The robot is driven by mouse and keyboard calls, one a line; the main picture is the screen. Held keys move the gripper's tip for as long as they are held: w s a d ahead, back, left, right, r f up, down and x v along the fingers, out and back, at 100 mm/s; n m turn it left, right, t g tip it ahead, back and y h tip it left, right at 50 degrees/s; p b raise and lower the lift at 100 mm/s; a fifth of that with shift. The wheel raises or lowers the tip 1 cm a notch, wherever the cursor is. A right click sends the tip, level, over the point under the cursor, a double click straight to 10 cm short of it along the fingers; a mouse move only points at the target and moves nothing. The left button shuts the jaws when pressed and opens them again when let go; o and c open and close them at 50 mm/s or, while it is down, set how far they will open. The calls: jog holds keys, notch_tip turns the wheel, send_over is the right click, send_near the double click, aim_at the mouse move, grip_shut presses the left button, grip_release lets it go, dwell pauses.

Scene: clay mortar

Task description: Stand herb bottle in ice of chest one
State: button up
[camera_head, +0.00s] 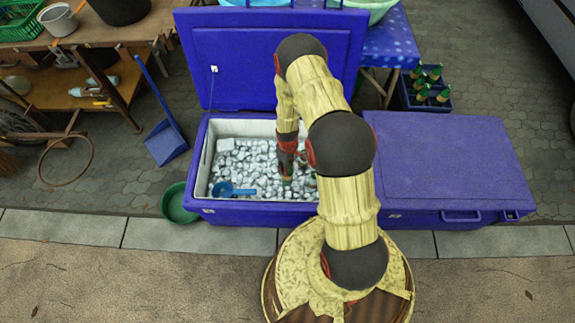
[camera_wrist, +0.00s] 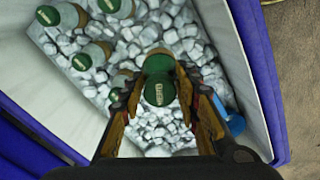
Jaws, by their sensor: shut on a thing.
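The open blue chest (camera_head: 265,212) has a white inner wall and is filled with ice (camera_head: 238,160). My gripper (camera_wrist: 158,84) is inside the chest, pointing down. In the wrist view it is shut on a herb bottle (camera_wrist: 158,93) with a green, lettered cap. Ice lies around and below this bottle; I cannot tell how deep its base sits. Several other green-capped bottles (camera_wrist: 92,54) stand in the ice close to the gripper. In the head view my arm hides part of the ice and most of the held bottle.
A blue scoop (camera_head: 232,190) lies on the ice near the front wall. The raised lid (camera_head: 270,60) stands behind. A closed blue chest (camera_head: 450,165) adjoins on the right. A crate of green bottles (camera_head: 425,90) sits behind it. A green basin (camera_head: 178,205) is at the left.

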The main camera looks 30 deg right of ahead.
notch_tip(320, 180, down, 12)
jog(key=b, duration=0.7)
jog(key=shift+r+b, duration=0.25)
jog(key=shift+b, duration=0.1)
jog(key=shift+f, duration=0.1)
jog(key=shift+s+d, duration=0.1)
dwell(0.5)
jog(key=shift+f, duration=0.55)
jog(key=o, duration=1.2)
jog(key=shift+o, duration=1.3)
jog(key=shift+o, duration=1.2)
